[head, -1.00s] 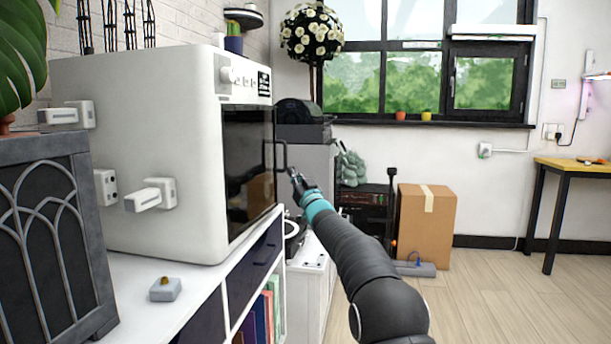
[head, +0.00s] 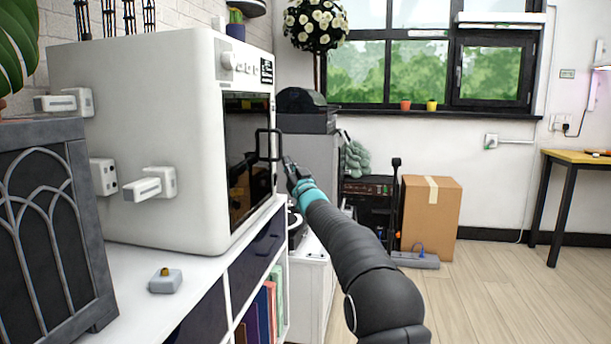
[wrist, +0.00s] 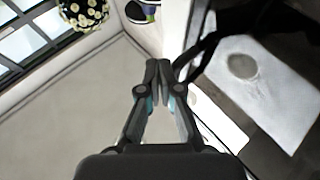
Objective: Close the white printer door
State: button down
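The white printer (head: 150,150) stands on a white shelf unit at the left in the head view. Its dark glass door (head: 240,180) sits at the front face, nearly in line with it; I cannot tell whether a small gap remains. The black door handle (head: 259,146) sticks out from the door, and a dark curved bar, likely this handle, shows in the wrist view (wrist: 207,43). My gripper (head: 289,170) is just right of and below the handle. In the wrist view my gripper (wrist: 158,68) has its fingertips together, with nothing visible between them, close beside the bar.
A dark cabinet (head: 45,220) and a small grey block (head: 165,282) are on the white shelf top (head: 120,270). Behind my arm are a grey cabinet (head: 305,160) and a cardboard box (head: 430,215). The wooden floor at the right is open.

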jog(key=s+d+f+b, duration=0.2)
jog(key=d+f, duration=0.1)
jog(key=d, duration=0.3)
jog(key=s+d+f+b, duration=0.2)
jog(key=s+d+f, duration=0.1)
jog(key=d, duration=0.2)
jog(key=w+d+f+m+g+h, duration=0.1)
jog(key=d+f+m+g+h, duration=0.2)
jog(key=f, duration=0.5)
jog(key=w+d+f+h, duration=0.1)
jog(key=d+f+h, duration=0.2)
jog(key=f+h, duration=0.3)
jog(key=s+d+f+m+g+h, duration=0.15)
jog(key=s+d+f+g, duration=0.3)
jog(key=s+f, duration=0.45)
jog(key=s+r+g+p, duration=0.1)
jog(key=s+g, duration=0.1)
jog(key=s, duration=1.5)
jog(key=s+d+r+m+g+p, duration=0.1)
jog(key=s+g, duration=0.1)
jog(key=s, duration=1.5)
jog(key=s+d+r+g+p, duration=0.1)
jog(key=s+g, duration=0.2)
jog(key=s, duration=1.4)
jog(key=shift+s+d+h, duration=0.25)
jog(key=shift+s+h, duration=0.05)
jog(key=shift+h, duration=0.05)
